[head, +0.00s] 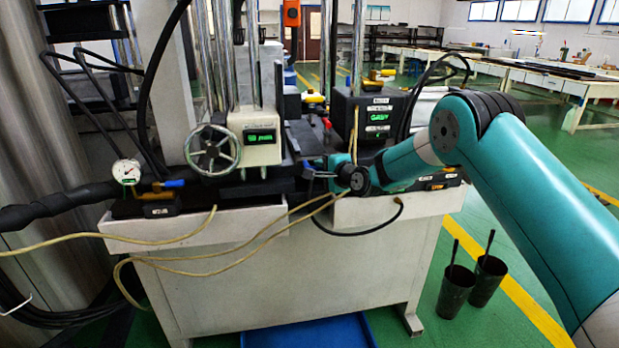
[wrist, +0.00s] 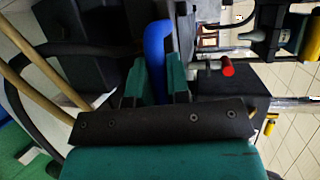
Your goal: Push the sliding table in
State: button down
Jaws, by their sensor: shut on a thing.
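The sliding table (head: 302,141) is a dark slab at the middle of the machine in the head view, between the two machine units. My gripper (head: 318,172) is at its front end, low at the machine's front edge. In the wrist view my gripper's two green fingers (wrist: 157,85) are closed around a blue rounded bar (wrist: 158,45), which looks like the sliding table's handle. The bar's lower part is hidden by the fingers and the dark gripper body. In the head view the grip itself is small and partly hidden by my wrist.
A handwheel (head: 212,150) and a pressure gauge (head: 127,172) are to the left. Beige hoses (head: 225,243) hang across the machine's front. Two dark cups (head: 456,291) stand on the floor at the right. A red-tipped knob (wrist: 228,67) shows in the wrist view.

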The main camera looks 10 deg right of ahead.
jog(key=shift+w+d+r, duration=0.2)
jog(key=shift+w+d, duration=0.05)
jog(key=c, duration=1.5)
grip_release()
jog(key=o, duration=0.3)
jog(key=shift+f, duration=0.1)
jog(key=shift+o, duration=0.5)
jog(key=shift+a, duration=0.1)
jog(key=shift+s, duration=0.1)
jog(key=b+v, duration=0.3)
jog(key=v, duration=1.4)
jog(key=shift+s+f, duration=0.15)
jog(key=shift+f, duration=0.05)
jog(key=shift+r, duration=0.1)
